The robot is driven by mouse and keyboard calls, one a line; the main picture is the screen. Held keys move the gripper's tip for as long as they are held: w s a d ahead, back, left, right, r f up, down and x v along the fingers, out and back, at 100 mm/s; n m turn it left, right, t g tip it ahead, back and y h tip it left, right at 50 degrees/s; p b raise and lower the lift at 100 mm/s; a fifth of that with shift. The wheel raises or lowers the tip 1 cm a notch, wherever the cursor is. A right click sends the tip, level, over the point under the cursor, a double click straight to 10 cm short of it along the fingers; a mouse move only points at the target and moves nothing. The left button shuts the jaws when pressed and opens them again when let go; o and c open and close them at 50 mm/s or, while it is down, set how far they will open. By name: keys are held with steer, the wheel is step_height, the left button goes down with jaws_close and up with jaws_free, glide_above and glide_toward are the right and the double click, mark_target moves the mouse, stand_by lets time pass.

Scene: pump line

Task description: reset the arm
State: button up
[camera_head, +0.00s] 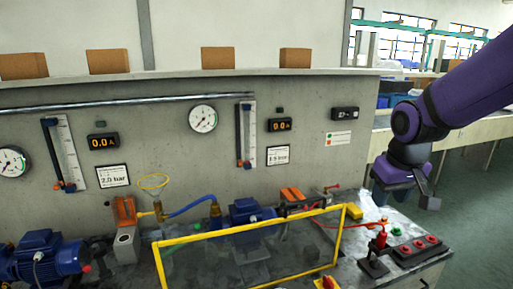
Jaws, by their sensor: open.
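My gripper (431,201) hangs at the right, at the end of my purple arm, above the right end of the pump bench (403,275). It points down and its jaws are open, with nothing seen between them. One grey finger shows clearly; the other is partly hidden by the hand. It appears apart from the things on the bench.
A yellow frame guard (250,228) stands around a blue pump motor (246,212). A red-handled lever (380,241) and a red-button box (417,250) sit below my gripper. Another blue motor (46,256) is at left. A concrete wall (290,185) bears gauges. Floor at right is clear.

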steer(key=s+d+r+t, duration=0.1)
steer(key=s+r, duration=0.3)
steer(key=s, duration=0.5)
steer(key=s+d+r+m+t, duration=0.1)
steer(key=s+r, duration=0.3)
steer(key=s, duration=0.5)
steer(key=shift+r+m, duration=0.3)
steer(key=shift+r, duration=0.1)
steer(key=shift+c, duration=0.4)
